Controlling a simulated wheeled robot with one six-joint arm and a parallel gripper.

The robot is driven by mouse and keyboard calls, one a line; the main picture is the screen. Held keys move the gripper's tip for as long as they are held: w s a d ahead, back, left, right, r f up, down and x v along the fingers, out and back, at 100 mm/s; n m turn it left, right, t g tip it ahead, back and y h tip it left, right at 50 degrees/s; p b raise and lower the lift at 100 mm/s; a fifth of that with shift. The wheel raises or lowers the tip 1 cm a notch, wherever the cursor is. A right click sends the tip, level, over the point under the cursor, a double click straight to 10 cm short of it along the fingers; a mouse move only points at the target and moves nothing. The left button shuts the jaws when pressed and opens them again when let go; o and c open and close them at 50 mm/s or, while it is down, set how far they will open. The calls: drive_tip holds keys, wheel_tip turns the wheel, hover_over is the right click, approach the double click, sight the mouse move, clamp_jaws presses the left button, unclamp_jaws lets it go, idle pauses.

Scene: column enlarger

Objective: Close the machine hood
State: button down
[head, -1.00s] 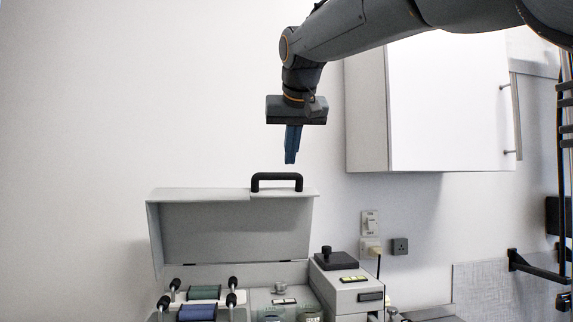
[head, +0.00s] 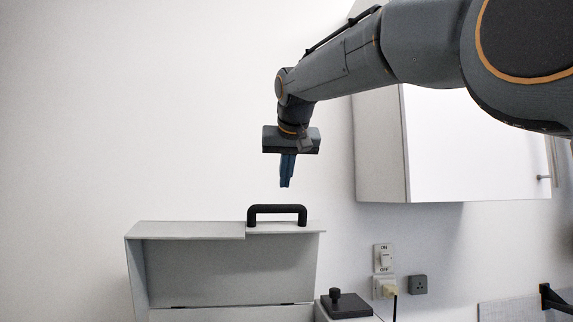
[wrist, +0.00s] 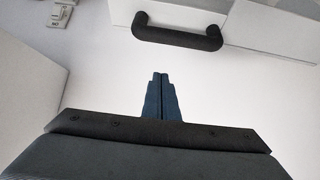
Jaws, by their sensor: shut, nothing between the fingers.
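The machine hood (head: 225,272) is a light grey lid standing raised in the lower left of the head view, its hollow inner side facing me. A black bar handle (head: 277,209) sits on its top edge. In the wrist view the handle (wrist: 178,37) lies across the top, with part of the grey hood (wrist: 270,25) beside it. My gripper (head: 286,184) has blue fingers pointing down. It is shut and empty, above the handle and apart from it in the head view. The fingertips (wrist: 160,76) are together in the wrist view, short of the handle.
A white wall cabinet (head: 450,150) hangs at the right, behind my arm. A wall switch and socket (head: 384,272) are below it. A grey unit with a black knob (head: 343,303) stands right of the hood. The wall area left of my gripper is clear.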

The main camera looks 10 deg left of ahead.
drive_tip(key=p+x, duration=0.1)
drive_tip(key=x, duration=0.3)
drive_tip(key=shift+f, duration=0.1)
drive_tip(key=shift+s+d+f+p, duration=0.15)
drive_tip(key=shift+s+f, duration=0.05)
drive_tip(key=shift+s, duration=0.2)
drive_tip(key=shift+s+d+f+p, duration=0.15)
drive_tip(key=shift+s, duration=0.3)
drive_tip(key=shift+s+d+f+p, duration=0.3)
drive_tip(key=shift+s+f, duration=0.25)
drive_tip(key=shift+s, duration=0.2)
drive_tip(key=shift+f, duration=0.1)
